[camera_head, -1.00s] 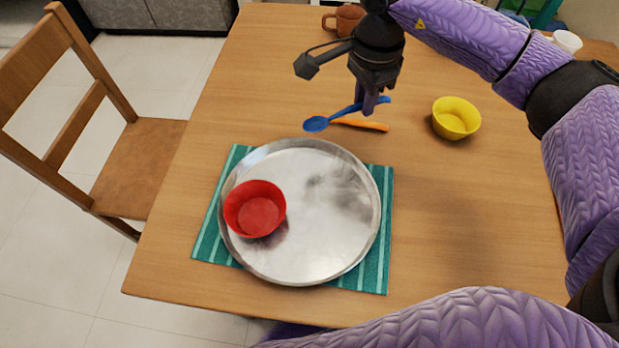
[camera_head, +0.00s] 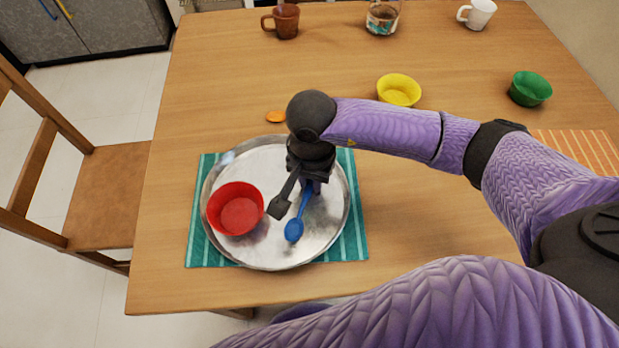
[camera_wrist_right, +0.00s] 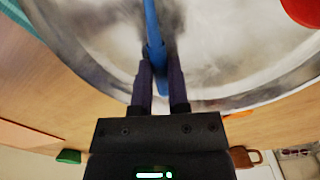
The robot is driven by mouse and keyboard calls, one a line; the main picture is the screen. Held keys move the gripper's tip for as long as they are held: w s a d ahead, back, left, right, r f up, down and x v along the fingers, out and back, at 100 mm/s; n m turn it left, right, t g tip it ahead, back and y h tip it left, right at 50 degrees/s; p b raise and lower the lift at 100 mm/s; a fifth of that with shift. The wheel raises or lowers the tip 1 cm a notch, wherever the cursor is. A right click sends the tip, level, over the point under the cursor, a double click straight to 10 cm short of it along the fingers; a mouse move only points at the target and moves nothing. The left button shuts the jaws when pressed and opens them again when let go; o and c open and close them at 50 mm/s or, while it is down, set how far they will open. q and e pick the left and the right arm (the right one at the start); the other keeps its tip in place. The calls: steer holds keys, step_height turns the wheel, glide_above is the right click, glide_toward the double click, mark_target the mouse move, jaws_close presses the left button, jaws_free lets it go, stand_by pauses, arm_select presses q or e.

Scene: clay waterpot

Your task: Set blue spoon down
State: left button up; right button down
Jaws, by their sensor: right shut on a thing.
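The blue spoon (camera_head: 294,231) is over the right half of the round metal tray (camera_head: 333,213), its bowl toward the front edge. My right gripper (camera_head: 313,187) is shut on its handle. In the right wrist view, the two fingers (camera_wrist_right: 160,78) sit on either side of the blue handle (camera_wrist_right: 152,25), with the tray behind. I cannot tell whether the spoon touches the tray. My right wrist hides the tray's far part. My left gripper is not in view.
A red bowl (camera_head: 240,216) sits on the tray's left side. The tray is on a green striped placemat (camera_head: 193,250). An orange utensil (camera_head: 276,117) lies behind it, partly hidden. Yellow (camera_head: 399,93) and green (camera_head: 530,90) bowls and several cups stand farther back.

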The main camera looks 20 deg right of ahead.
mark_target(311, 183)
steer(key=c, duration=0.6)
jaws_free()
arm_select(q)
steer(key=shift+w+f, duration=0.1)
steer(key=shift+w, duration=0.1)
arm_select(e)
steer(key=shift+r, duration=0.25)
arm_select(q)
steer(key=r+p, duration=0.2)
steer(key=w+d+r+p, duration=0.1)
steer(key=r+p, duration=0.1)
arm_select(e)
step_height(311, 183, up, 12)
steer(key=shift+f, duration=0.1)
